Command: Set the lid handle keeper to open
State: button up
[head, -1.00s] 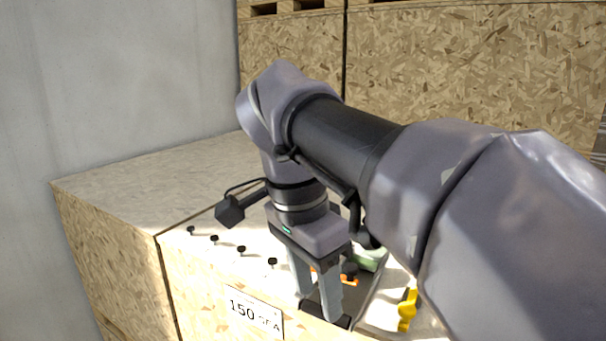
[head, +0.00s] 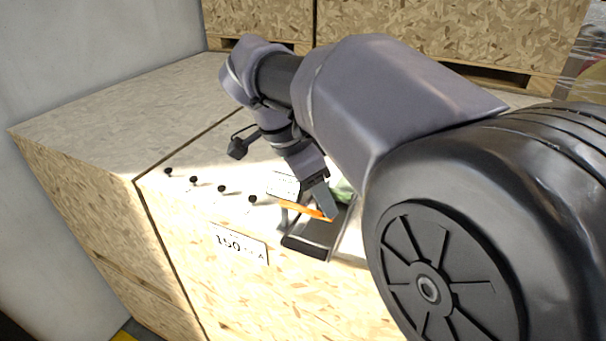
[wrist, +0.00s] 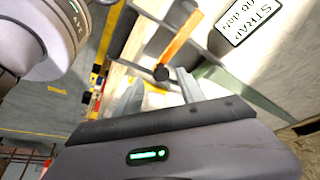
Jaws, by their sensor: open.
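An orange lever (head: 305,209), which looks like the lid handle keeper, lies across a dark tray-like fixture (head: 318,232) on the crate's top edge in the head view. In the wrist view the orange lever (wrist: 182,38) runs diagonally, with a black round knob (wrist: 161,73) by its lower end. My gripper (wrist: 160,82) is open, its two grey fingers on either side of the knob in that view. In the head view a grey finger (head: 322,198) is close to the lever's right end. I cannot tell whether they touch. My arm hides part of the fixture.
Several small black knobs (head: 222,189) stand in a row on the wooden crate top to the left. A white label (head: 283,185) is behind the lever. A "150" plate (head: 240,245) is on the crate's front. The crate top at left (head: 110,120) is clear.

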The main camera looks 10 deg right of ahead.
jog(key=shift+x, duration=0.8)
jog(key=shift+w, duration=0.15)
grip_shut()
jog(key=shift+r, duration=0.1)
dwell(0.6)
